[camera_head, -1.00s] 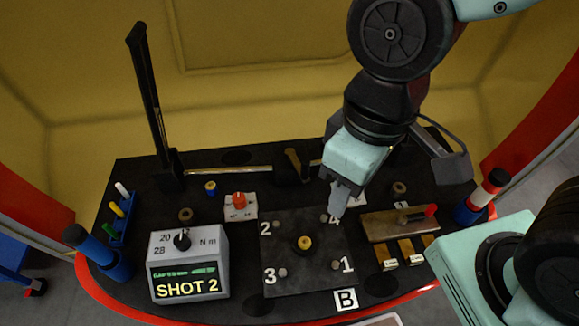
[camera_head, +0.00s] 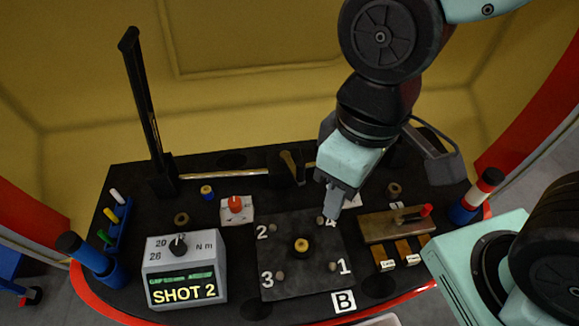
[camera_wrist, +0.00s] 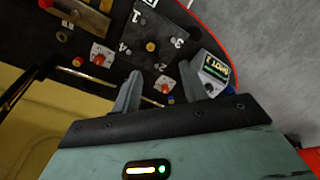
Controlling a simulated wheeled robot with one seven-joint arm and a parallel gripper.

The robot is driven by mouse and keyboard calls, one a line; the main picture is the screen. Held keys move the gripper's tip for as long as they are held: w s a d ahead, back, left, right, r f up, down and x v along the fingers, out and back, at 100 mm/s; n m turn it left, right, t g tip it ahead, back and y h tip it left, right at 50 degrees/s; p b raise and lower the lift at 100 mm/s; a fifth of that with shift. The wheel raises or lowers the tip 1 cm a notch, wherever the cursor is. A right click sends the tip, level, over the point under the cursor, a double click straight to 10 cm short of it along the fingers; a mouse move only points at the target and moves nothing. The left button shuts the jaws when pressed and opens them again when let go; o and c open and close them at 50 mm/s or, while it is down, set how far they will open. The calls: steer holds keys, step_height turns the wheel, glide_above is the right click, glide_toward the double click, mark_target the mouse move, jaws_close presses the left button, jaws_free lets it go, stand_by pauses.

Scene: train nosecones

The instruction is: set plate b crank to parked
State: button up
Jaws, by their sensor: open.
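Plate B (camera_head: 308,283) is a dark square plate with corners numbered 1 to 4, a brass-coloured centre knob (camera_head: 301,245) and a white B label (camera_head: 344,302) at its front. It also shows in the wrist view (camera_wrist: 155,35). A lever with a red end (camera_head: 425,210) lies on a brass block (camera_head: 385,226) to the right; I cannot tell whether this is the crank. My gripper (camera_head: 334,212) is over the plate's back right corner, near the 4, partly hiding it. Its two fingers are apart and empty in the wrist view (camera_wrist: 160,68).
A box reading SHOT 2 (camera_head: 183,270) stands left of the plate. A white box with a red knob (camera_head: 236,208) is behind it. A similar white box (camera_wrist: 101,54) is mostly hidden behind my gripper in the head view. A tall black lever (camera_head: 145,110) rises at back left.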

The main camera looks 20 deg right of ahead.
steer(key=m+b, duration=0.3)
steer(key=m, duration=0.5)
glide_above(301, 163)
step_height(301, 163, down, 7)
steer(key=shift+h, duration=0.3)
step_height(301, 163, down, 17)
jaws_close()
